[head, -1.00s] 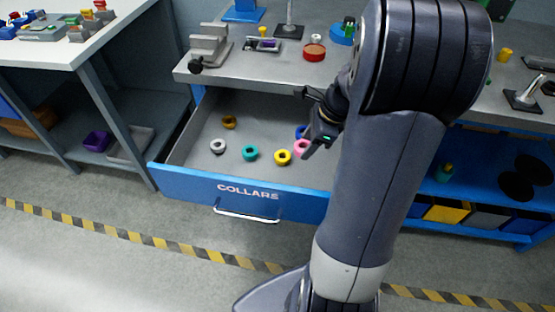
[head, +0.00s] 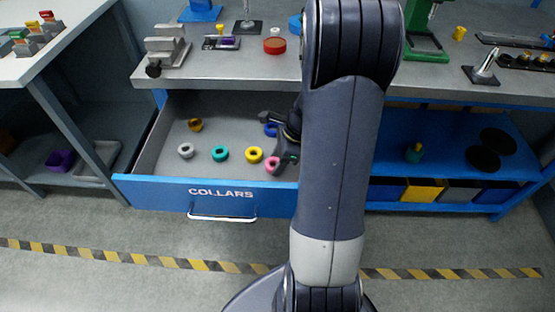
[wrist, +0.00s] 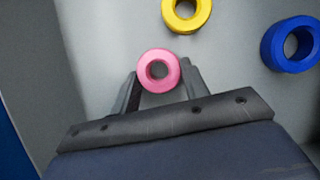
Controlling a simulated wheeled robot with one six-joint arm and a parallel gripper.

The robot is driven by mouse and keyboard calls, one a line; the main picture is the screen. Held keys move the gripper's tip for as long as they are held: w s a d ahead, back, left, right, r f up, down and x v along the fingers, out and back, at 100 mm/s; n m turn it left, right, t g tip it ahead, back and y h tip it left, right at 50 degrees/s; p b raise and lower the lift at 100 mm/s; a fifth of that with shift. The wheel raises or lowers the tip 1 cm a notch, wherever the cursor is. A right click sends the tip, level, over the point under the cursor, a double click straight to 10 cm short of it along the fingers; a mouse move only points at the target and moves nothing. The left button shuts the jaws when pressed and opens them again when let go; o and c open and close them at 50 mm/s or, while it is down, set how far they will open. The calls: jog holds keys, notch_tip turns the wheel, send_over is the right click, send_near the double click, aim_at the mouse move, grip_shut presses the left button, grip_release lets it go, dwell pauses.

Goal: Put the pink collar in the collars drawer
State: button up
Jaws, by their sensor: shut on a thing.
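The pink collar (head: 272,165) is inside the open collars drawer (head: 160,190), near its front right in the head view. In the wrist view the pink collar (wrist: 158,70) sits between the two fingers of my gripper (wrist: 160,78), which is shut on it. My gripper (head: 281,161) reaches down into the drawer in the head view, partly hidden by my arm. I cannot tell whether the collar touches the drawer floor. The drawer front is blue with the word COLLARS and a pale handle.
The drawer also holds a yellow collar (head: 254,154), a teal collar (head: 220,153), a grey collar (head: 186,150), a brown-gold collar (head: 195,125) and a blue collar (head: 271,129). The workbench top (head: 300,68) lies above and behind the drawer.

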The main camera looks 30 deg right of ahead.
jog(key=o, duration=1.1)
jog(key=shift+c, duration=0.2)
jog(key=p+v, duration=0.2)
jog(key=v, duration=1)
jog(key=shift+r, duration=0.1)
